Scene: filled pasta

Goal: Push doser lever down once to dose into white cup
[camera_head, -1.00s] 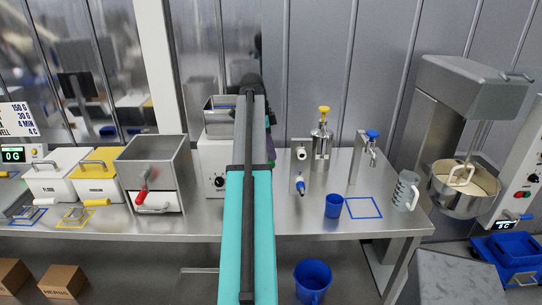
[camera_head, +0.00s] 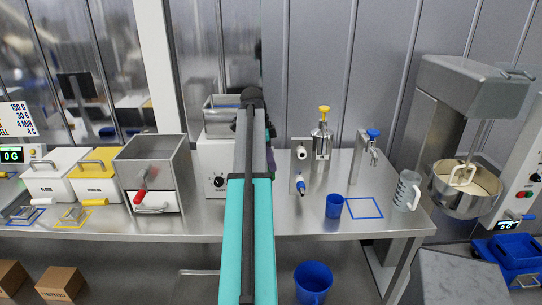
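My arm stretches away from the camera over the bench, and its dark wrist end (camera_head: 252,98) is in front of a white machine with a steel hopper and a dial (camera_head: 215,170). My gripper's fingers are hidden behind my arm. I cannot make out a white cup. I cannot tell for sure which device is the doser. A steel dispenser with a yellow top (camera_head: 322,135) and a steel tap with a blue top (camera_head: 372,145) stand right of my arm. A steel hopper box (camera_head: 152,165) with a red-tipped handle (camera_head: 140,196) is on the left.
A blue cup (camera_head: 334,206) stands beside a blue square outline on the steel bench (camera_head: 290,222). A clear jug (camera_head: 406,191) is near the right edge. White and yellow-lidded bins (camera_head: 95,185) stand left. A mixer (camera_head: 465,190) is right; a blue bucket (camera_head: 313,280) is below.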

